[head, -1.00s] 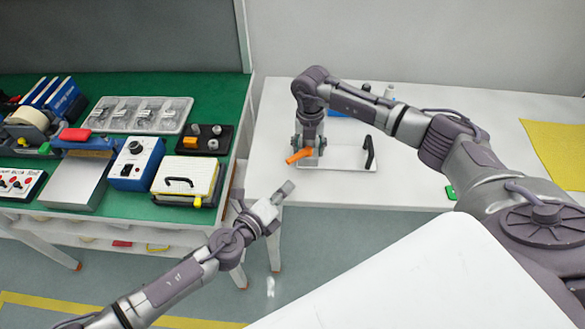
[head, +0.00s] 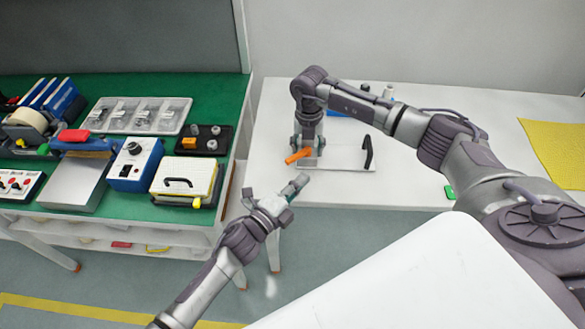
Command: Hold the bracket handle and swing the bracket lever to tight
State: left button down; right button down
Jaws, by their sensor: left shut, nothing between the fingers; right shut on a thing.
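The bracket is a pale plate (head: 340,164) lying on the white table, with a black arched handle (head: 368,153) at its right end and an orange lever (head: 297,156) at its left end. My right gripper (head: 307,147) reaches down from above at the left end and is shut on the orange lever; its fingertips are partly hidden. It is apart from the black handle. My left gripper (head: 295,187) is shut and empty, just in front of the white table's front edge, below and left of the plate. What lies behind the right gripper is hidden.
A green bench (head: 215,93) at left holds a parts tray (head: 138,115), a blue box (head: 136,164), and a case with a black handle (head: 186,183). A gap separates it from the white table (head: 420,185). A green item (head: 450,192) lies on the table's right part.

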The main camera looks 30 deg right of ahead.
aim_at(299, 156)
pick_arm(q)
jog(key=shift+w+d, duration=0.1)
jog(key=shift+w, duration=2.05)
